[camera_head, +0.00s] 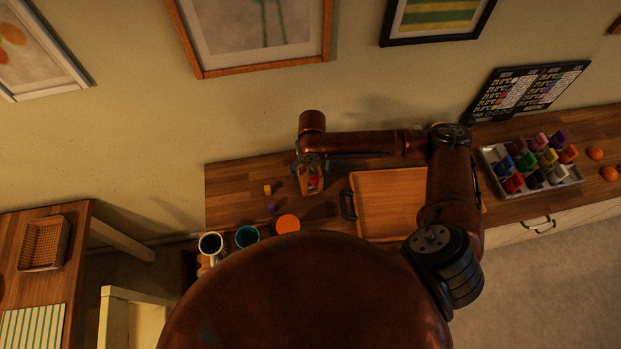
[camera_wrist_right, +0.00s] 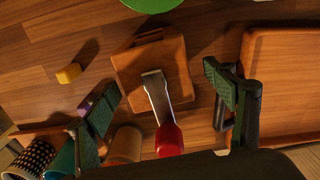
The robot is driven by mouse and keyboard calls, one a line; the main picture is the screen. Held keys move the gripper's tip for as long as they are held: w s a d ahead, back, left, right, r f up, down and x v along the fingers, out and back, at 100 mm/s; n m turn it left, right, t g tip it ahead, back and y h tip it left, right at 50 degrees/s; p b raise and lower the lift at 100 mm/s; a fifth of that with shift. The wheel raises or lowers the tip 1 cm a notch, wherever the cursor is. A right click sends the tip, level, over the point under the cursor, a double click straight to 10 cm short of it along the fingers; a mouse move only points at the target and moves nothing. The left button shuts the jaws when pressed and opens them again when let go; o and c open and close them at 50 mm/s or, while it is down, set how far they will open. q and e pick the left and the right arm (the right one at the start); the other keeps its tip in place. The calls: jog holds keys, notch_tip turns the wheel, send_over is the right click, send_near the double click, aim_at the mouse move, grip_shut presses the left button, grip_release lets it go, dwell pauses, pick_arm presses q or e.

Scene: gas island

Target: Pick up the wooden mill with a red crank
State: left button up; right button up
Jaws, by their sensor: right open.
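The wooden mill (camera_wrist_right: 127,73) stands on the wooden counter below my right gripper. In the right wrist view it is a square wooden box with a metal crank arm and a red knob (camera_wrist_right: 169,140). In the head view the mill (camera_head: 313,187) shows only partly under the hand, with a bit of red. My right gripper (camera_wrist_right: 161,84) is open, one finger on each side of the mill, with a visible gap to each. It also shows in the head view (camera_head: 312,168), pointing down. My left gripper is not in view.
A wooden tray (camera_head: 385,205) with a black handle lies close right of the mill. Left are a yellow cube (camera_head: 267,189) and a purple cube (camera_head: 270,206). A white mug (camera_head: 211,250), a teal mug (camera_head: 247,237) and an orange round thing (camera_head: 288,223) are in front.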

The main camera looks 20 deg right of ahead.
jog(key=f, duration=0.2)
jog(key=w+f, duration=0.1)
jog(key=shift+a+f+p, duration=0.15)
jog(key=shift+f+p, duration=0.25)
jog(key=shift+s+f, duration=0.15)
jog(key=shift+f, duration=0.4)
jog(key=shift+c, duration=0.4)
jog(key=c, duration=1.7)
jog(key=shift+o, duration=0.2)
